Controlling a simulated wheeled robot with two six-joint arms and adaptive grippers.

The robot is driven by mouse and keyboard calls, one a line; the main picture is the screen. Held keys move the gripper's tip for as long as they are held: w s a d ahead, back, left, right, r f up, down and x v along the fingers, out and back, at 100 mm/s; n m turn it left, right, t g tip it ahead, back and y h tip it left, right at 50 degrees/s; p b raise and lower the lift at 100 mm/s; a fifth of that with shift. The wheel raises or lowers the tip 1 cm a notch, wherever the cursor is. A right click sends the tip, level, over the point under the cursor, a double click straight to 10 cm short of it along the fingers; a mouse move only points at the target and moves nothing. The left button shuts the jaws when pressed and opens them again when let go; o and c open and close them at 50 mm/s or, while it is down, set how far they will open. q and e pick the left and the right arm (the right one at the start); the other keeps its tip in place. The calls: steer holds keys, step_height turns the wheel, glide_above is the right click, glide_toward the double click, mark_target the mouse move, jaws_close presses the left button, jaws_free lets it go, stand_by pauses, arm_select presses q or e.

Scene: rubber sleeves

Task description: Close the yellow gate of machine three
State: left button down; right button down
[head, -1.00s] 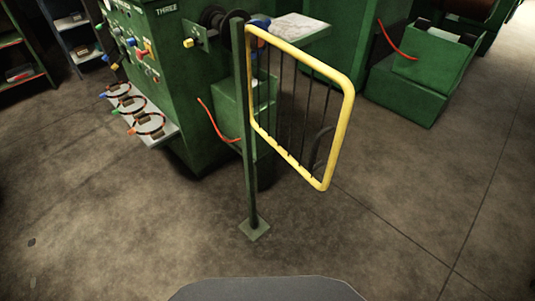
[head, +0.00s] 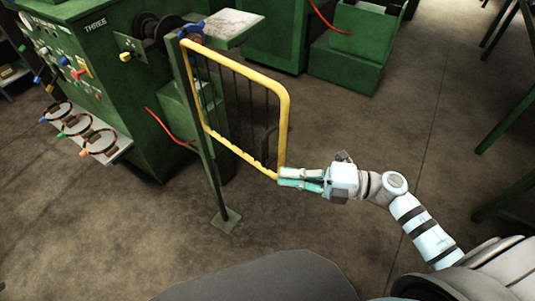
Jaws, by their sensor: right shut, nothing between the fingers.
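The yellow gate (head: 287,110) hangs from a green post (head: 207,160) beside the green machine marked THREE (head: 95,70). It has a yellow tube frame with thin dark bars and stands swung out from the machine toward the front right. My right gripper (head: 281,178) is shut and empty, with its fingertips at the gate's lower free corner. They look very close to the frame or touching it; I cannot tell which. My left gripper is not in view.
A shelf with hose loops (head: 85,133) sticks out from the machine at left. A small table top (head: 228,26) is behind the gate. Green table legs (head: 505,120) stand at the right. The floor around the post's foot is clear.

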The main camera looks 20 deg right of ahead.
steer(key=w+a, duration=0.3)
steer(key=w, duration=0.3)
steer(key=shift+p, duration=0.4)
